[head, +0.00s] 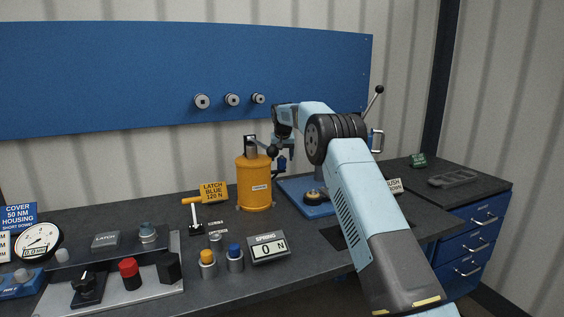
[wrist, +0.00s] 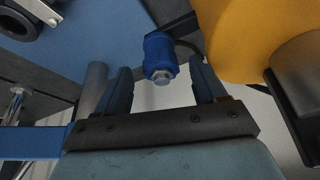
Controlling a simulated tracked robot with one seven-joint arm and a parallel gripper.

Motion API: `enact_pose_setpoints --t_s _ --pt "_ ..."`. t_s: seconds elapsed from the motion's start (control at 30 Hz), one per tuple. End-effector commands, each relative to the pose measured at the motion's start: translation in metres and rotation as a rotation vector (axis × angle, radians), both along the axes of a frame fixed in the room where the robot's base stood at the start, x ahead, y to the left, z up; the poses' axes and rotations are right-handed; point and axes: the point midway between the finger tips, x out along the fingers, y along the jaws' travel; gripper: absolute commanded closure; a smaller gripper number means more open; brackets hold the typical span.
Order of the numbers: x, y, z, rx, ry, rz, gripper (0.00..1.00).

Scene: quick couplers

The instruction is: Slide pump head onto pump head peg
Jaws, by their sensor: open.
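A blue fitting with a metal hex end (wrist: 160,58), which looks like the pump head, shows in the wrist view beside the orange pump body (wrist: 240,35). A dark hose runs from the fitting towards the pump. In the head view the blue fitting (head: 282,163) is at the pump's right side, below my gripper (head: 283,143). My gripper is open; in the wrist view its dark fingers (wrist: 160,72) stand either side of the fitting, with visible gaps. I cannot tell which part is the pump head peg.
The orange pump (head: 254,183) stands on the dark bench, its black-knobbed lever (head: 271,151) close to my gripper. A blue plate (head: 305,205) with a round part lies to its right. A spring gauge (head: 268,248) and coloured caps (head: 208,258) stand in front.

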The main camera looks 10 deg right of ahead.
Motion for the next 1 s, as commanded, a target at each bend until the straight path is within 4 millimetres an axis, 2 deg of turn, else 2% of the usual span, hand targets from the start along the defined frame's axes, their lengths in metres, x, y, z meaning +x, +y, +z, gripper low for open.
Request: enact_pose_setpoints --t_s 0.03,0.3,0.5,0.7,1.0 --pt "-0.004 0.002 0.012 0.002 -0.004 0.002 0.26" --pt "-0.024 0.002 0.061 0.001 -0.003 0.002 0.26" --pt "-0.034 0.002 0.087 0.001 -0.002 0.000 0.26" --pt "-0.039 0.002 0.097 0.000 -0.001 0.000 0.26" --pt "-0.039 0.001 0.099 0.000 0.000 0.000 0.26"
